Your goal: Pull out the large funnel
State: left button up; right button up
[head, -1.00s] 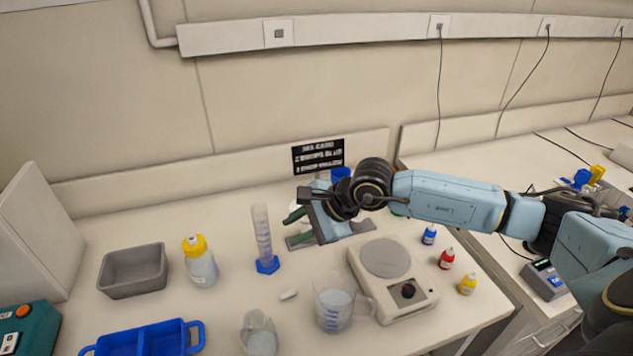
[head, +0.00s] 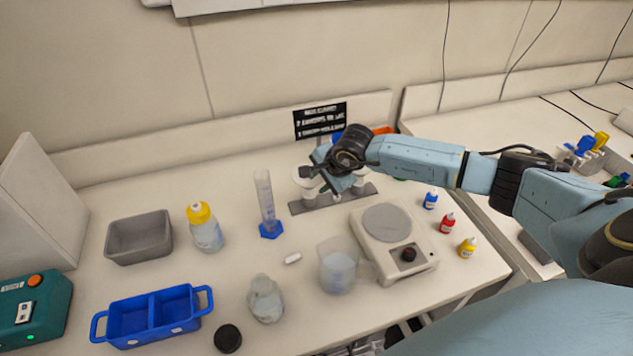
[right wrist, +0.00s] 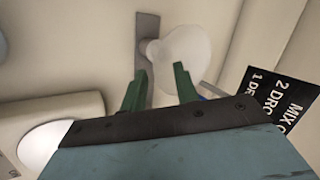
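A white funnel (head: 306,187) stands on a grey stand (head: 330,201) near the back wall in the head view. Another white piece shows to its right on the stand, mostly hidden by my right gripper. My right gripper (head: 322,175) is over the stand. In the right wrist view, its two green fingers (right wrist: 158,88) are apart. A pale funnel (right wrist: 187,50) is just beyond the fingertips, its narrow end toward the grey stand (right wrist: 147,28). I cannot tell whether the fingers touch it. My left gripper is not in view.
A black sign (head: 321,120) stands behind the stand. A measuring cylinder (head: 265,200) is left of it, and a stirrer plate (head: 387,224) is in front to the right. A beaker (head: 337,267), a flask (head: 265,300) and a blue tray (head: 153,315) are nearer.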

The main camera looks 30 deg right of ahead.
jog(key=shift+x, duration=1.55)
grip_shut()
jog(key=shift+r, duration=0.1)
jog(key=shift+r, duration=0.45)
jog(key=shift+r+p, duration=0.2)
jog(key=shift+p, duration=0.15)
jog(key=shift+r, duration=0.35)
jog(key=shift+r, duration=0.15)
